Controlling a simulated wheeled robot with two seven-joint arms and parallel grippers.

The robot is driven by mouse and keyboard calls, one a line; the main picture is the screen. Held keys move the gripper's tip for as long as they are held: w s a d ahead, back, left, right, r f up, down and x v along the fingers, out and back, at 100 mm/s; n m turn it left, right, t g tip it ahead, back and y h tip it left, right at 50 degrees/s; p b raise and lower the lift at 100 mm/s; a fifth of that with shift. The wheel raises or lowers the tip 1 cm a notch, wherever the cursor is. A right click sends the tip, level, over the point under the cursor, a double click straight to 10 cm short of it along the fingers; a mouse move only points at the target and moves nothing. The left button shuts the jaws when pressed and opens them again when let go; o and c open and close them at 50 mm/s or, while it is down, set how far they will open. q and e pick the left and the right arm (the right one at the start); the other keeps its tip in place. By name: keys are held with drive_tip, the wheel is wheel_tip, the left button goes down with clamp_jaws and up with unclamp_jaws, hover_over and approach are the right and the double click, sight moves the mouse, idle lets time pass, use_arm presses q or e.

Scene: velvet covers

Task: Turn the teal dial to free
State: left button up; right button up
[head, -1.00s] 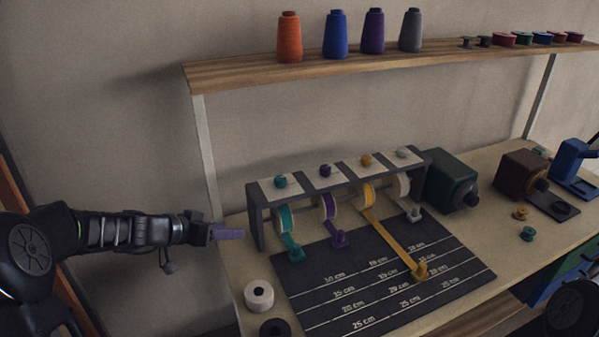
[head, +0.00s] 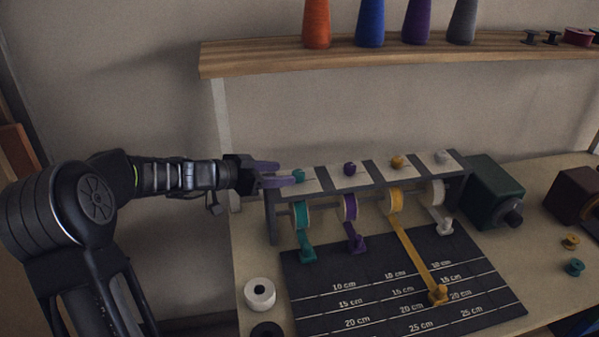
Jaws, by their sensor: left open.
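The teal dial (head: 299,175) is a small knob on the leftmost pale panel on top of the grey ribbon rack (head: 376,182). Below it hangs the teal ribbon roll (head: 301,215), its ribbon running down to a teal clip (head: 307,254) on the mat. My left gripper (head: 286,173) comes in from the left with its purple fingers open. Its fingertips are right at the left side of the dial; I cannot tell if they touch it. Any marking for the dial's setting is too small to read. My right gripper is not in view.
Purple (head: 350,169), yellow (head: 398,162) and white (head: 442,157) dials sit along the same rack. The yellow ribbon (head: 415,258) stretches far across the dark measuring mat (head: 345,305). A shelf (head: 260,60) with thread cones is above. A white roll (head: 260,294) stands front left.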

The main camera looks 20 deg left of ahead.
sight(297, 172)
use_arm(q)
drive_tip(key=p+x, duration=0.2)
drive_tip(key=x, duration=0.4)
drive_tip(key=shift+d+r, duration=0.1)
drive_tip(key=shift+r, duration=0.05)
drive_tip(key=shift+w+d+f, duration=0.2)
drive_tip(key=shift+w+f, duration=0.1)
drive_tip(key=shift+w, duration=0.1)
drive_tip(key=shift+c, duration=0.2)
clamp_jaws()
